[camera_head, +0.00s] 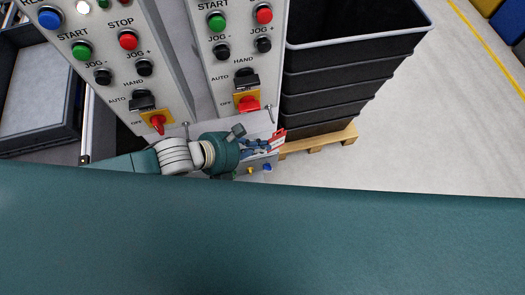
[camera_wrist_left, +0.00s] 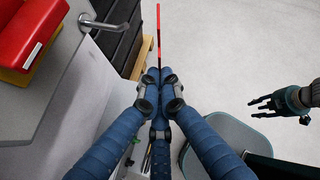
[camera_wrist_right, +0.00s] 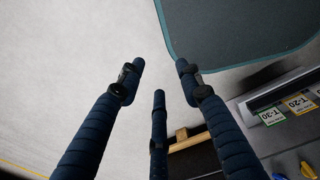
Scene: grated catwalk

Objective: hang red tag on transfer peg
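The red tag (camera_head: 278,138) is held in the fingers of my left gripper (camera_head: 262,146), below the right control panel. In the left wrist view the tag shows edge-on as a thin red strip (camera_wrist_left: 158,35) between the closed fingertips (camera_wrist_left: 158,75). A metal peg (camera_head: 270,113) sticks out beside the right panel's red switch; another peg (camera_head: 186,131) is beside the left panel's switch. The left wrist view shows one bent peg (camera_wrist_left: 44,35) left of the tag, apart from it. My right gripper (camera_wrist_right: 160,65) is open and empty; it also shows in the left wrist view (camera_wrist_left: 270,103).
Stacked black crates (camera_head: 335,80) stand on a wooden pallet (camera_head: 320,142) right of the panels. A grey bin (camera_head: 35,95) is at the left. Labels (camera_wrist_right: 298,102) and coloured knobs show in the right wrist view. Open floor (camera_head: 430,130) lies to the right.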

